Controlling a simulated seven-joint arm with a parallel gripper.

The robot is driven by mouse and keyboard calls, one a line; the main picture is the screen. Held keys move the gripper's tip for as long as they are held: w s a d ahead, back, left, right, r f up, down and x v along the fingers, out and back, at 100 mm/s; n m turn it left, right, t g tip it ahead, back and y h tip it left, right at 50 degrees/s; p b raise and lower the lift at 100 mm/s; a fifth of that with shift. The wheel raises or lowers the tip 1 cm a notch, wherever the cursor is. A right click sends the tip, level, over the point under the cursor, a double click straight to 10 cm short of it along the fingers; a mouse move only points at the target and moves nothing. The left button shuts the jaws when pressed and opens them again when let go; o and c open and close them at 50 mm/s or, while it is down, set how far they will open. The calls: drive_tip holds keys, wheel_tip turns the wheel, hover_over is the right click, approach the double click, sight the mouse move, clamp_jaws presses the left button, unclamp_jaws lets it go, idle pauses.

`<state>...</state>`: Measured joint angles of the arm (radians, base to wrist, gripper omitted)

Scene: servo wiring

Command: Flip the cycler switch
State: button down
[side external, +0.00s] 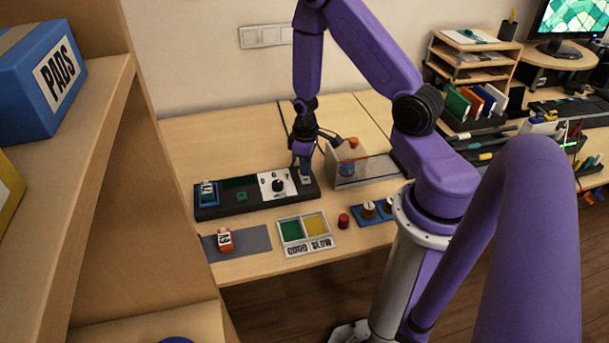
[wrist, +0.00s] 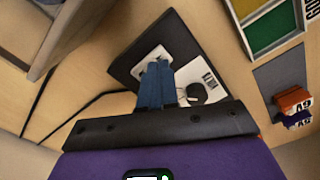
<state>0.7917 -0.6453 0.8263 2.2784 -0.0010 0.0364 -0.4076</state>
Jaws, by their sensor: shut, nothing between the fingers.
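A long black panel (side external: 250,202) lies on the table. At its right end is a small light plate (side external: 306,181), probably the cycler switch, directly under my gripper (side external: 303,168). In the wrist view my gripper's blue fingers (wrist: 156,84) are shut together, with nothing seen between them. Their tips reach over the white switch plate (wrist: 150,57) and hide most of it, so I cannot tell the lever's position or whether they touch it. A black dial knob (side external: 277,186) on a white plate sits just left of the switch; it also shows in the wrist view (wrist: 196,92).
A blue-framed holder (side external: 207,194) sits at the panel's left end. A clear-walled box (side external: 375,170) stands close right of my gripper.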

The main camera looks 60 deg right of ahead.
sight(305, 180)
wheel_tip(305, 180, up, 5)
drive_tip(key=shift+r, duration=0.1)
idle(0.6)
drive_tip(key=s+a+r+n, duration=0.2)
drive_tip(key=a+r, duration=0.3)
drive_tip(key=a, duration=0.2)
drive_tip(key=s+a+r+n, duration=0.3)
drive_tip(key=a+r, duration=0.3)
drive_tip(key=a, duration=0.1)
drive_tip(key=s+a+r+n, duration=0.2)
drive_tip(key=s+r, duration=0.2)
drive_tip(key=s, duration=0.3)
drive_tip(key=s+a+r+n, duration=0.2)
drive_tip(key=s+r, duration=0.1)
drive_tip(key=s, duration=0.4)
drive_tip(key=shift+s+a+r+n, duration=0.3)
drive_tip(key=shift+s+a+r, duration=0.05)
drive_tip(key=shift+a+r, duration=0.05)
